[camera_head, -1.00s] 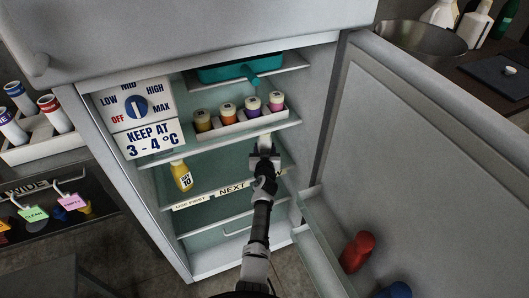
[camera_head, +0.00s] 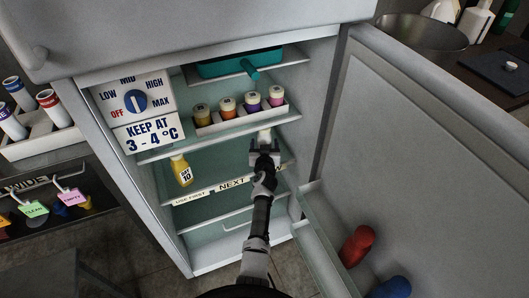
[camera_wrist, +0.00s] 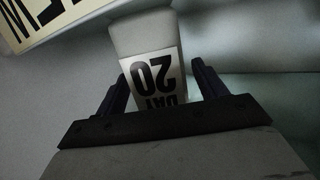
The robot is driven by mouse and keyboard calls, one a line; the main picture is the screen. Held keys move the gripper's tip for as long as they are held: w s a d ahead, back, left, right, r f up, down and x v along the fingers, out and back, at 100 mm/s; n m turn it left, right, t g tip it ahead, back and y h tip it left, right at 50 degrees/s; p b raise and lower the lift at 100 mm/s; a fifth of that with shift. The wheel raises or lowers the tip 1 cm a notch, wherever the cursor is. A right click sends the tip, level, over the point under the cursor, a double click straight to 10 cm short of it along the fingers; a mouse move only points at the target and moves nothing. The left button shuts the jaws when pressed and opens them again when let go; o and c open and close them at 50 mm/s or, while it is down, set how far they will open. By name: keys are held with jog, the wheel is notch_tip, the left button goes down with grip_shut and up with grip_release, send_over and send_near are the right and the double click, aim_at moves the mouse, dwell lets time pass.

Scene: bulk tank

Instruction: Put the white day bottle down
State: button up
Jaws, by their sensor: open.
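The white day bottle (camera_head: 264,137) is on the right of the fridge's middle shelf, behind the fingers of my gripper (camera_head: 264,149). In the wrist view the bottle (camera_wrist: 146,36) shows a "DAY 20" label, upside down in the picture. There my gripper (camera_wrist: 160,72) is open, with one finger on each side of the bottle and visible gaps beside it. The bottle's base is hidden in the head view, so its contact with the shelf cannot be seen directly.
A yellow "DAY 10" bottle (camera_head: 181,170) stands left on the same shelf, behind "USE FIRST" and "NEXT" labels (camera_head: 232,184). A rack (camera_head: 243,119) of small capped bottles sits on the shelf above. The open fridge door (camera_head: 430,150) bounds the right side.

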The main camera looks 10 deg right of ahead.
jog(key=p+v, duration=0.5)
jog(key=v, duration=0.7)
